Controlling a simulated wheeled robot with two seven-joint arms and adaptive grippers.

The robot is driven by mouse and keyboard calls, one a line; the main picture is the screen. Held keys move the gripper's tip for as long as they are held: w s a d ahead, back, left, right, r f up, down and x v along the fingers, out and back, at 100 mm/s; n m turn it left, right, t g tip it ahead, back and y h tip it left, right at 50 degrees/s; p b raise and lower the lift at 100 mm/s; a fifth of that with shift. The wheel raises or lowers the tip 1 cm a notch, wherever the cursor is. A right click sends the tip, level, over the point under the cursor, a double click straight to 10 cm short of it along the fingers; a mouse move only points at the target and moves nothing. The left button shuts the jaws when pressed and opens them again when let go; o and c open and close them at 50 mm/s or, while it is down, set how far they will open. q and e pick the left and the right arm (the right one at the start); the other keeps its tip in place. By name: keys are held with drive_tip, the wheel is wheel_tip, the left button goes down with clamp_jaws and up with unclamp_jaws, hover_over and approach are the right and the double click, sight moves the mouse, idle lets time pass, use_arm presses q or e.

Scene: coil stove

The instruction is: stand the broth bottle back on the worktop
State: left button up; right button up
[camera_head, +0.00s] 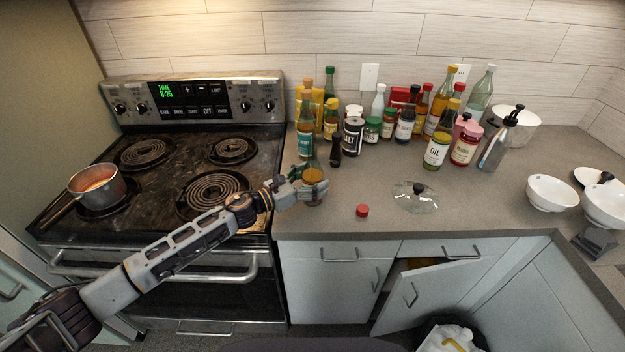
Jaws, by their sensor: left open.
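A bottle with amber contents and a greenish neck (313,175), which I take to be the broth bottle, stands upright at the worktop's left front, near the stove. My left gripper (311,183) is at this bottle, open, with its fingers beside the body and partly hiding it. The bottle's base appears to rest on the worktop (330,222). A small red cap (362,211) lies on the worktop to its right. My right gripper is not in view.
Several bottles and jars crowd the back; a small dark bottle (336,151) stands close behind the gripper. A glass lid (414,196) lies to the right. A pot (97,189) with orange contents sits on the stove (160,198). A cabinet door (425,292) hangs open below.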

sight(303, 183)
use_arm(q)
drive_tip(key=shift+r, duration=0.15)
drive_tip(key=shift+v, duration=0.9)
drive_tip(key=b+v, duration=0.1)
drive_tip(key=v, duration=0.3)
drive_tip(key=shift+s+a, duration=0.15)
drive_tip(key=shift+a, duration=0.05)
drive_tip(key=v, duration=0.3)
drive_tip(key=shift+a+b, duration=0.1)
drive_tip(key=shift+b, duration=0.25)
drive_tip(key=shift+v, duration=1.3)
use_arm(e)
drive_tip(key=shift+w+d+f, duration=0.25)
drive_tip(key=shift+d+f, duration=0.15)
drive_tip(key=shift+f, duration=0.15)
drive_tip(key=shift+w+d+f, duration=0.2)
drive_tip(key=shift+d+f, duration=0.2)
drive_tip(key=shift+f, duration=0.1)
